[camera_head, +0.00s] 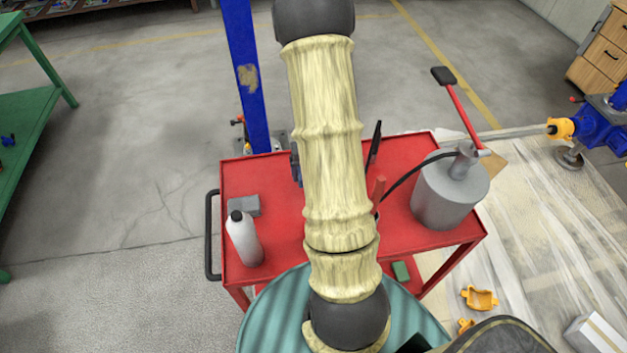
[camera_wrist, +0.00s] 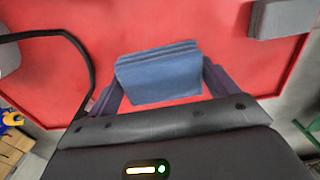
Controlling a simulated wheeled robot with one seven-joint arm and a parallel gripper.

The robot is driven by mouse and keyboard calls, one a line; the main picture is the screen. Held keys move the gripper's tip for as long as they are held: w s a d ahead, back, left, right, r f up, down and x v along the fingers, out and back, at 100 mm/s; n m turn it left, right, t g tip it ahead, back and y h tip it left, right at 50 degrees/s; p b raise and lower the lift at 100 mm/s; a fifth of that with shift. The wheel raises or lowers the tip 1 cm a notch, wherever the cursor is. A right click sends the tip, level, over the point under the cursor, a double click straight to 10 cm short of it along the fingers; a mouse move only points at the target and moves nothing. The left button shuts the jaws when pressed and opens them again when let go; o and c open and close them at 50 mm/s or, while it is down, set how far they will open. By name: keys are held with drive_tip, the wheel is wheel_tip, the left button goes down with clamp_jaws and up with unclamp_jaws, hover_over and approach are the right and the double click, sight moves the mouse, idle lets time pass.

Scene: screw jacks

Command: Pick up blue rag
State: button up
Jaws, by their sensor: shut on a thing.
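The blue rag (camera_wrist: 158,75) is a folded, layered block of cloth in the wrist view, over the red cart top. My gripper (camera_wrist: 160,84) is shut on it, with one dark finger along each side. I cannot tell whether the rag still touches the cart top. In the head view my arm hides the rag, and the gripper is not clearly seen there.
The red cart (camera_head: 285,246) carries a white bottle (camera_head: 244,238) and a grey block (camera_head: 243,205) at left. A grey canister (camera_head: 450,192) with a black hose stands at right. A blue post (camera_head: 247,76) rises behind the cart.

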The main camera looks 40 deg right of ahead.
drive_tip(key=shift+s+r, duration=0.2)
drive_tip(key=shift+r, duration=0.4)
drive_tip(key=shift+w, duration=0.1)
wheel_tip(320, 180, up, 22)
drive_tip(key=p, duration=2.2)
